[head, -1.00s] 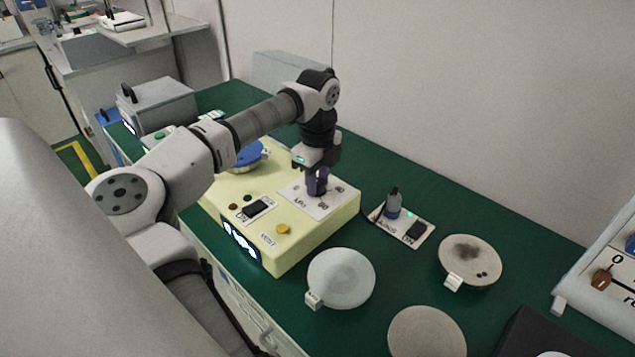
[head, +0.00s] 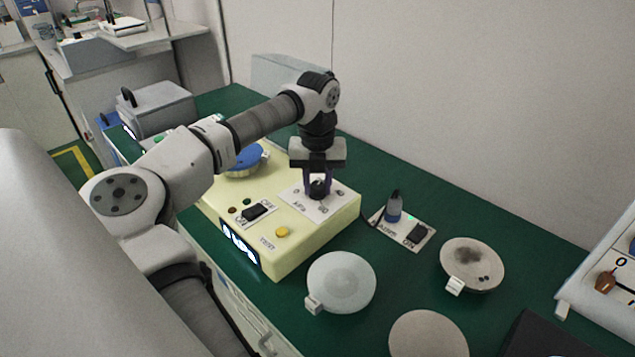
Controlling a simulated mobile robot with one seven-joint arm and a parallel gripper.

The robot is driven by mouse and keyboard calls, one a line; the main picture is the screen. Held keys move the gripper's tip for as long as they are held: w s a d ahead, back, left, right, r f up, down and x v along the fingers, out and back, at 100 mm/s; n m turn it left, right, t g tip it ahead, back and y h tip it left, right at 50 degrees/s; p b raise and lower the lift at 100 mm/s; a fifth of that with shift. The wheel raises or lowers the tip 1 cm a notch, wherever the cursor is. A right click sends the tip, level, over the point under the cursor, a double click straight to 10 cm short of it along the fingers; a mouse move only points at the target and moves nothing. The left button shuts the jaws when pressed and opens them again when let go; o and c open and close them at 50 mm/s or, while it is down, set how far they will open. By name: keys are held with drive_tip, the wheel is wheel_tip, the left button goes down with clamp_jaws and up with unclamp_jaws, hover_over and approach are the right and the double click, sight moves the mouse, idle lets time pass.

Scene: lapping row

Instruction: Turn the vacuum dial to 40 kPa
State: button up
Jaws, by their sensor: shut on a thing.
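The vacuum dial is a small dark knob (head: 318,187) on a white plate (head: 296,203) marked kPa, on top of a pale yellow box (head: 290,258). My gripper (head: 318,190) points straight down over the plate. Its purple fingers are shut on the dial, one on each side. The fingers and wrist hide part of the plate's scale, and I cannot read the dial's setting. A lit display (head: 240,245) on the box's front is too small and slanted to read surely.
The box also carries an ON/OFF rocker switch (head: 257,211), a yellow TEST button (head: 282,232) and a blue disc (head: 246,161). To the right are a switch plate with a bottle-like blue-grey part (head: 394,207) and several round discs, one white (head: 341,281). Green bench lies between them.

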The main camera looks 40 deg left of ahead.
sight(318, 185)
drive_tip(key=m, duration=0.5)
drive_tip(key=shift+m, duration=0.3)
drive_tip(key=m, duration=0.5)
drive_tip(key=shift+m+p, duration=0.3)
drive_tip(key=shift+p, duration=0.1)
drive_tip(key=o, duration=1)
drive_tip(key=shift+c, duration=0.2)
drive_tip(key=shift+r, duration=0.1)
wheel_tip(318, 185, up, 14)
drive_tip(key=shift+b, duration=0.4)
drive_tip(key=shift+f, duration=0.2)
